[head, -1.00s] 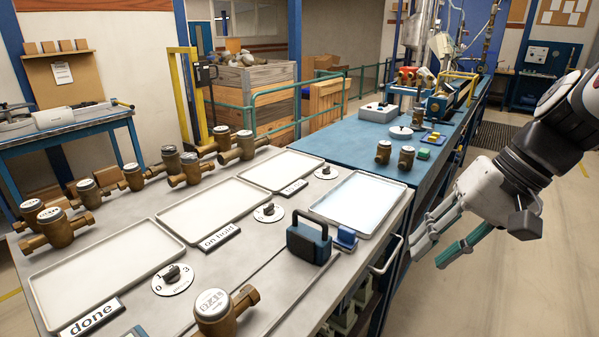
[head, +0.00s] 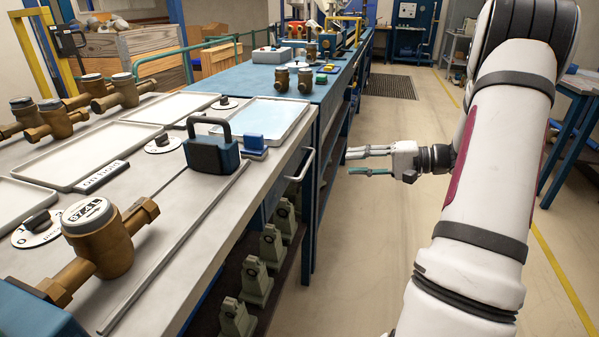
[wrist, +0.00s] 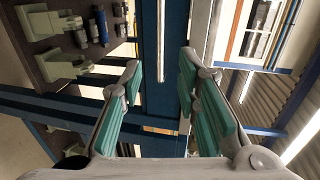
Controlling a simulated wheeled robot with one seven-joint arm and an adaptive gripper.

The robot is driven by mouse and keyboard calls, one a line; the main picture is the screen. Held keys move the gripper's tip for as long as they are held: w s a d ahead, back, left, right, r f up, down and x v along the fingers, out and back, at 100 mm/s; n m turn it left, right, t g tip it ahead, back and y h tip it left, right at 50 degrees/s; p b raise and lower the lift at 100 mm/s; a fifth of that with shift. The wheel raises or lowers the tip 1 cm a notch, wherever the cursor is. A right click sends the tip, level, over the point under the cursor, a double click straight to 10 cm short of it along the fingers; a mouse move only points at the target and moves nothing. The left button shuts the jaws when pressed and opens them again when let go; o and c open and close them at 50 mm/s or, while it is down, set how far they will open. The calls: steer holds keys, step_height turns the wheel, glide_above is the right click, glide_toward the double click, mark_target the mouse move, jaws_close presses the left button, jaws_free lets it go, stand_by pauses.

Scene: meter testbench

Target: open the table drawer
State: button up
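The table drawer is under the right side of the metal-topped table in the head view. Its blue front (head: 266,207) is seen at a steep angle and bears a pale bar handle (head: 302,167). The drawer looks shut. My gripper (head: 349,162) is open and empty, to the right of the handle and apart from it, with its fingers pointing left toward the table. In the wrist view the two green-padded fingers (wrist: 157,75) are spread. A thin pale bar (wrist: 160,38) shows between and beyond them; it looks like the handle.
A dark blue padlock-shaped block (head: 211,153) and a pale blue tray (head: 262,118) are on the table above the drawer. A brass meter (head: 103,237) stands nearer. Grey-green fittings (head: 257,280) fill the shelf below. The aisle floor (head: 350,260) right of the table is clear.

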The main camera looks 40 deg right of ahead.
mark_target(308, 162)
steer(key=b+x, duration=0.2)
steer(key=x, duration=1.1)
steer(key=shift+w+a+r, duration=0.1)
steer(key=shift+w, duration=0.05)
jaws_close()
